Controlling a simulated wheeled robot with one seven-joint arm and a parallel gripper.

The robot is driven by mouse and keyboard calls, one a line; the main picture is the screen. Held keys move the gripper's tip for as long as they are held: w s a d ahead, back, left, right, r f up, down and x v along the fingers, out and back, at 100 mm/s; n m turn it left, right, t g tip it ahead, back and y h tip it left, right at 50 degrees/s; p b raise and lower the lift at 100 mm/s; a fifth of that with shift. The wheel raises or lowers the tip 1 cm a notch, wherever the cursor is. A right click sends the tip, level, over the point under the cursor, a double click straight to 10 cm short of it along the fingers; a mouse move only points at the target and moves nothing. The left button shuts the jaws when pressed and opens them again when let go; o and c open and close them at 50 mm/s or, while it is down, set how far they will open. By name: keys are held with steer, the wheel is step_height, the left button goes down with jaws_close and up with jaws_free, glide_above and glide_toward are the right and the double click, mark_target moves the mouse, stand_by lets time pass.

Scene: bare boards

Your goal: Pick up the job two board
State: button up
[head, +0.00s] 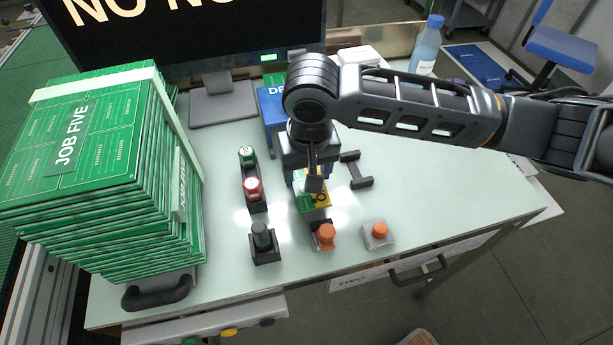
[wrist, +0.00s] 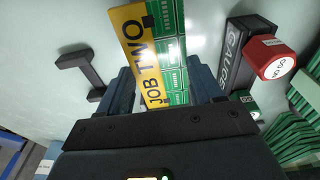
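The job two board (head: 322,199) is green with a yellow strip. In the head view it lies low under my gripper (head: 308,184), which hides part of it. In the wrist view the board (wrist: 172,50) reads JOB TWO and runs slantwise between the two dark blue fingers of my gripper (wrist: 163,88). The fingers stand wide apart, one on each side of the board. Its edges are not parallel to the fingers, and I see no clear contact.
A tall stack of green boards (head: 75,140) stands at the left. A holder with green and red knobs (head: 253,188), a black knob (head: 262,238) and orange knobs (head: 324,236) are close by. A black handle-like bar (head: 357,170) lies right of my gripper. The table's right side is clear.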

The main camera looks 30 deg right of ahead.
steer(key=c, duration=0.5)
